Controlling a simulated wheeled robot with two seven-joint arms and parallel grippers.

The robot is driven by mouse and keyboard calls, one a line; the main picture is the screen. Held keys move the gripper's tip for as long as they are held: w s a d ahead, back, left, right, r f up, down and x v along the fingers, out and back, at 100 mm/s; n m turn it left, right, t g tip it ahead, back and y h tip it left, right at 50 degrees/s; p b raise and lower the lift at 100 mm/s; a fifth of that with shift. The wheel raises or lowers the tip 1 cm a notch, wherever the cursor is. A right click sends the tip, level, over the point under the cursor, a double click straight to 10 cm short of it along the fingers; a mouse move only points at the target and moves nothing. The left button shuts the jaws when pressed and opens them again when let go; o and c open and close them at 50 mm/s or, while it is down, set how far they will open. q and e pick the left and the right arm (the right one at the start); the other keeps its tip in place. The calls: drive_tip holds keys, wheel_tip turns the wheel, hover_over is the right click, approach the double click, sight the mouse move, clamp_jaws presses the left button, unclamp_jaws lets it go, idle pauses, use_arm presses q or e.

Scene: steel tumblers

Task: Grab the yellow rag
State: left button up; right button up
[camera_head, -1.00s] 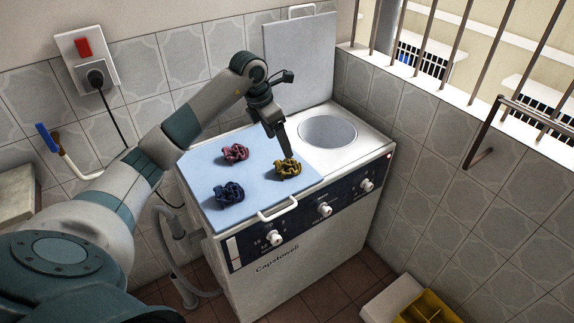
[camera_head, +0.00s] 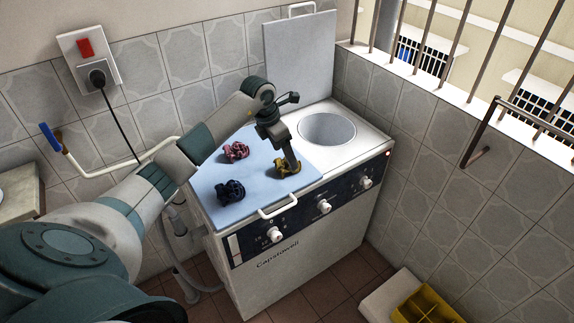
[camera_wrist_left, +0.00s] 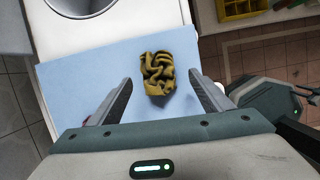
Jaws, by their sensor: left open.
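The yellow rag (camera_head: 286,169) lies crumpled on the light blue lid of the washing machine, near its front right part. In the left wrist view the rag (camera_wrist_left: 158,73) sits between and just beyond the two fingers. My left gripper (camera_head: 292,163) comes down over the rag from above, and in the head view its fingers hide part of it. In the wrist view the fingers of the left gripper (camera_wrist_left: 160,85) are spread wide, with clear lid on both sides of the rag.
A red rag (camera_head: 235,152) and a dark blue rag (camera_head: 230,191) lie on the same lid (camera_head: 262,191), to the left. The open round tub (camera_head: 328,129) is to the right. A white handle (camera_head: 278,207) sticks out in front.

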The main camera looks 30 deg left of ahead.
sight(285, 162)
use_arm(q)
drive_tip(key=p+x, duration=0.2)
drive_tip(key=x, duration=0.1)
drive_tip(key=shift+a+f, duration=0.1)
drive_tip(key=shift+f, duration=0.2)
drive_tip(key=shift+w+f, duration=0.1)
drive_tip(key=shift+f, duration=0.45)
use_arm(e)
drive_tip(key=shift+s+d+r, duration=0.2)
drive_tip(key=shift+s+r, duration=0.2)
drive_tip(key=shift+r, duration=0.1)
drive_tip(key=shift+s+d+r, duration=0.15)
drive_tip(key=shift+s+r, duration=0.2)
drive_tip(key=shift+r, duration=0.15)
use_arm(q)
drive_tip(key=c, duration=1.1)
use_arm(e)
drive_tip(key=shift+s+g, duration=0.1)
drive_tip(key=shift+g, duration=0.2)
